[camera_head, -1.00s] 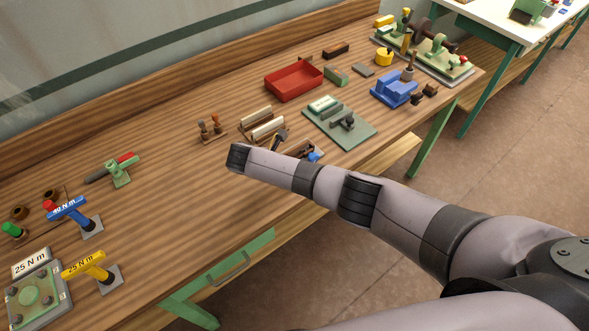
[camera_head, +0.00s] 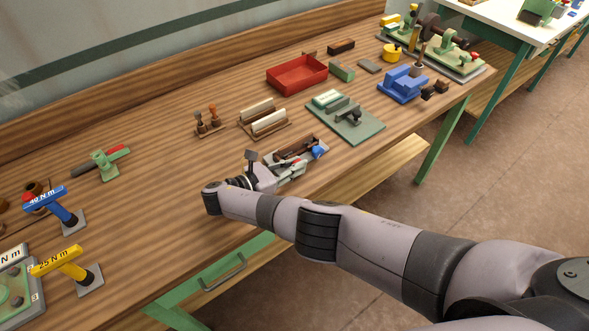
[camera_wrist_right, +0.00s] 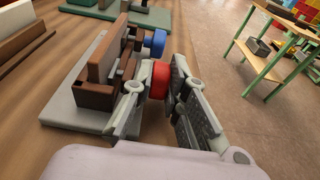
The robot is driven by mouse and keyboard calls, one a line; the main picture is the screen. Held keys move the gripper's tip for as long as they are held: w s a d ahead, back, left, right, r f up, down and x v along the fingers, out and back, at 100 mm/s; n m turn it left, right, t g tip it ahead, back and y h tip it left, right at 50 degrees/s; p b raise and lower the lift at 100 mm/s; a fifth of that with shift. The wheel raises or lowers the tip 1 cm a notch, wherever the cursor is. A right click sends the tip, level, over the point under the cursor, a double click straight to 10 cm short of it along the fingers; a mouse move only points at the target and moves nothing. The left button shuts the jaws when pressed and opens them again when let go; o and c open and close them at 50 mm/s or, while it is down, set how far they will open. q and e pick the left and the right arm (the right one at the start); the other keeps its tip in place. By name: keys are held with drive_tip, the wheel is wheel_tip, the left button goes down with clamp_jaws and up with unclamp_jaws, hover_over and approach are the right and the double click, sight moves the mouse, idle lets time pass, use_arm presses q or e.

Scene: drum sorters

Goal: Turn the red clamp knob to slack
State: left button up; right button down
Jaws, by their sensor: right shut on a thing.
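The red clamp knob (camera_wrist_right: 159,82) shows in the right wrist view on the near side of a brown clamp fixture (camera_wrist_right: 105,75). My right gripper (camera_wrist_right: 160,86) is shut on the knob, with one finger on each side of it. A blue knob (camera_wrist_right: 155,42) sits just beyond the red one on the same fixture. In the head view the fixture (camera_head: 296,147) lies near the front edge of the bench, and my right gripper (camera_head: 292,171) is at its near side. The blue knob (camera_head: 320,152) is to the right of the gripper. My left gripper is not in view.
A green plate with a dark clamp (camera_head: 345,118) lies behind and right of the fixture. A rack of light bars (camera_head: 268,123) and stamps (camera_head: 208,122) stand behind it. A red tray (camera_head: 296,75) is farther back. Torque wrenches (camera_head: 58,262) stand at the left.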

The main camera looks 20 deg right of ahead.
drive_tip(key=shift+w+a+r, duration=0.15)
drive_tip(key=shift+w+r, duration=0.1)
drive_tip(key=c, duration=1.6)
unclamp_jaws()
drive_tip(key=shift+f, duration=0.15)
drive_tip(key=shift+s+f, duration=0.1)
